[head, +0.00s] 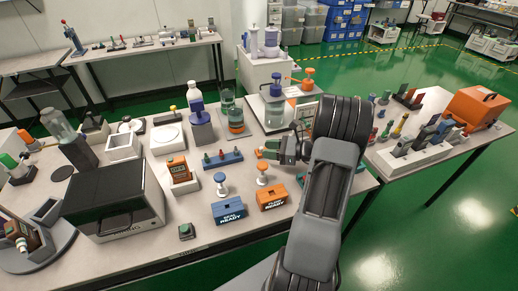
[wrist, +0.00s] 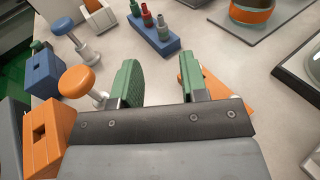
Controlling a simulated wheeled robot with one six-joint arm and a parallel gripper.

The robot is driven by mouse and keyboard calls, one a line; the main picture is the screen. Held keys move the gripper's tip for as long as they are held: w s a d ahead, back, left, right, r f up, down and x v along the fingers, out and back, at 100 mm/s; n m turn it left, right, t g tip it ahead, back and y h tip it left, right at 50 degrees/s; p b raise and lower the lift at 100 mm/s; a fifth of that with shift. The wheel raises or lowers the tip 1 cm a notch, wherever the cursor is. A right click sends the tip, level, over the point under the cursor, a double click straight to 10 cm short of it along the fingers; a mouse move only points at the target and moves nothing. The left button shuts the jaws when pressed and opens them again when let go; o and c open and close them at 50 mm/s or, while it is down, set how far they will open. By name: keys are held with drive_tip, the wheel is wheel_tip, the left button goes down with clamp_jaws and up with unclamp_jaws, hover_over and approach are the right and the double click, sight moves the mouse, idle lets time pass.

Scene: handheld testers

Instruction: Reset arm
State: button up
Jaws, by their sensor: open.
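My gripper (head: 287,150) is raised over the right part of the middle table in the head view, with the dark arm coming in from the lower right. In the wrist view its two green-padded fingers (wrist: 162,84) stand apart with bare tabletop between them, so it is open and empty. An orange-topped stamp-like tester (wrist: 78,82) stands just left of the fingers in the wrist view; it also shows left of the gripper in the head view (head: 262,168). An orange piece (wrist: 190,77) is partly hidden behind the right finger.
A blue box (head: 229,212) and an orange box (head: 271,196) with lettering stand near the table's front edge. A blue rack (head: 222,160) with small pegs lies behind them. A glass vessel (head: 274,105) stands behind the gripper. A dark-topped machine (head: 113,200) fills the left.

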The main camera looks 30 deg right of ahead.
drive_tip(key=shift+s+d+r, duration=0.1)
drive_tip(key=shift+s+d, duration=0.25)
drive_tip(key=shift+d, duration=0.05)
idle(0.4)
